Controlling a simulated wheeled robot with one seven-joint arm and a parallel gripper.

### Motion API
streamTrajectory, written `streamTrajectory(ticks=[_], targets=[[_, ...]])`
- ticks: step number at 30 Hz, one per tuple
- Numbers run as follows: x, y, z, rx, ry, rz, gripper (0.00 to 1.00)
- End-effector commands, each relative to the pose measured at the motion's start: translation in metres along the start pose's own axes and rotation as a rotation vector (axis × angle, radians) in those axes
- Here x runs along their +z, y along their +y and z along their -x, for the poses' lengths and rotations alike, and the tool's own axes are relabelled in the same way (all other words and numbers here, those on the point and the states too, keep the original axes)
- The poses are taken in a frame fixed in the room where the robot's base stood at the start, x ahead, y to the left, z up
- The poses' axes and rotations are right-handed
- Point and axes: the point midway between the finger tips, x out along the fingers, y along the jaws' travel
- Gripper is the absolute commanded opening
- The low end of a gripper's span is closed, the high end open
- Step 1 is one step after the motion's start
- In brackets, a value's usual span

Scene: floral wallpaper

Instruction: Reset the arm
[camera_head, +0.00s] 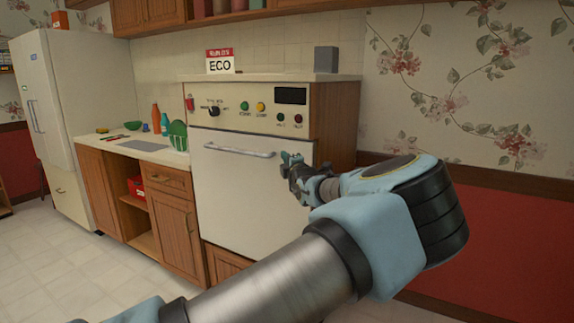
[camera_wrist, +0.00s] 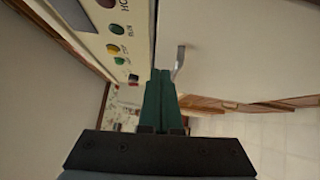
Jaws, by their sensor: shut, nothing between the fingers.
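My arm reaches from the bottom of the head view toward the front of a white oven. My gripper (camera_head: 287,157) is near the right end of the oven's silver door handle (camera_head: 238,151). In the wrist view my gripper (camera_wrist: 161,75) shows two green fingers pressed together with nothing between them. The handle (camera_wrist: 179,62) appears just beyond the fingertips there. I cannot tell whether the fingers touch it. The oven door (camera_head: 235,195) looks closed.
The oven's control panel (camera_head: 247,107) with knobs and buttons is above the door. A counter (camera_head: 130,148) with a green dish rack and bottles is to the left, and a white fridge (camera_head: 75,110) stands beyond it. The tiled floor (camera_head: 70,270) at lower left is clear.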

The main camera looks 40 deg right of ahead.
Motion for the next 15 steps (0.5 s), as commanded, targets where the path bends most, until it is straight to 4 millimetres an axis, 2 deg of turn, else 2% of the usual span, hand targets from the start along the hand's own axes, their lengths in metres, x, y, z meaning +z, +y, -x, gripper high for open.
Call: streamTrajectory(ticks=[4,11,14,15], targets=[[0.0,0.0,0.014,0.0,0.0,0.0,0.0],[-0.002,0.001,0.017,-0.001,0.002,0.001,0.0],[-0.015,0.0,0.012,-0.009,0.029,0.032,0.0],[-0.027,-0.001,0.008,-0.017,0.054,0.062,0.0]])
